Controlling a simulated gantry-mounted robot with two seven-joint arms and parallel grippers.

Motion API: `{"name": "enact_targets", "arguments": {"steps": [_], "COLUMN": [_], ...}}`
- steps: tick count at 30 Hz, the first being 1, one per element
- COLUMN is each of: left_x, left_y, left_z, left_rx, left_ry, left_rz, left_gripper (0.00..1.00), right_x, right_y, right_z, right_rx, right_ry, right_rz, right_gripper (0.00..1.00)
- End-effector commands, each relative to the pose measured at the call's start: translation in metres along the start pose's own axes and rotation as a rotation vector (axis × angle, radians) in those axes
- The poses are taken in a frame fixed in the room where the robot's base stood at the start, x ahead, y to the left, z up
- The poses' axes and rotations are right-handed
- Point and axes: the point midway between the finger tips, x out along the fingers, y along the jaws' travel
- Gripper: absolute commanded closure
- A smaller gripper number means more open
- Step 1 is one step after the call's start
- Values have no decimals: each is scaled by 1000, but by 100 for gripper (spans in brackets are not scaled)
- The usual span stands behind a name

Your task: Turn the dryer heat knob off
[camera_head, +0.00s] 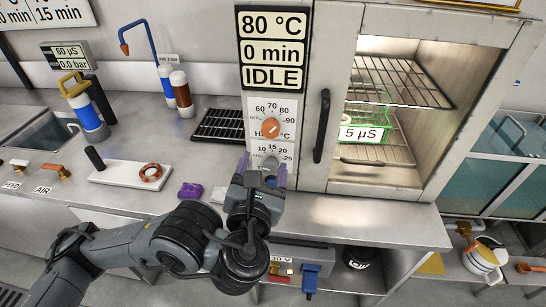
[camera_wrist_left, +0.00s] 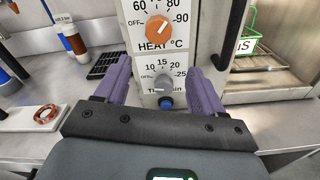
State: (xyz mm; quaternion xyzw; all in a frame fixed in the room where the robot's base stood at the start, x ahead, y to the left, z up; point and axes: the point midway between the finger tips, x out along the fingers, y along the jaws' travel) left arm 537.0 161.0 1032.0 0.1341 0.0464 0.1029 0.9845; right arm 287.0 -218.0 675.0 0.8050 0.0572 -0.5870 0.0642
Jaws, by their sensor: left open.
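The orange heat knob (camera_head: 271,128) is on the white dryer panel, with OFF at the left of its scale. It also shows in the left wrist view (camera_wrist_left: 157,29); its white mark slants up to the right, roughly toward 80. The display (camera_head: 274,50) reads 80 °C, 0 min, IDLE. My left gripper (camera_head: 263,172) is open and empty below the heat knob, in front of the lower panel. In the left wrist view, its purple fingers (camera_wrist_left: 160,80) stand on either side of the grey time knob (camera_wrist_left: 163,83), which they do not visibly touch. My right gripper is not in view.
A blue button (camera_wrist_left: 166,102) is below the time knob. The black door handle (camera_head: 322,126) is close right of the panel. The dryer cabinet holds a green basket (camera_head: 372,125). A black rack (camera_head: 231,126) and a purple object (camera_head: 190,191) lie on the bench to the left.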

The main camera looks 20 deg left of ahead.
Motion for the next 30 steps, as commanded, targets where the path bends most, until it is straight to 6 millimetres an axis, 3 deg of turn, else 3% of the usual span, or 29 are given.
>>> {"name": "enact_targets", "arguments": {"steps": [1,11,21,30], "left_x": [1,16,68,100], "left_y": [1,4,5,6], "left_z": [-2,10,11,14], "left_rx": [-5,-14,-14,-15], "left_ry": [-23,-64,-63,-61], "left_rz": [9,22,23,21], "left_gripper": [31,31,31,31], "right_x": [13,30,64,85], "right_y": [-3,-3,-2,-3], "right_z": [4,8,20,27], "right_rx": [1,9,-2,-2], "right_ry": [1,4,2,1], "right_rz": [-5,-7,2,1], "right_gripper": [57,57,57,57]}}
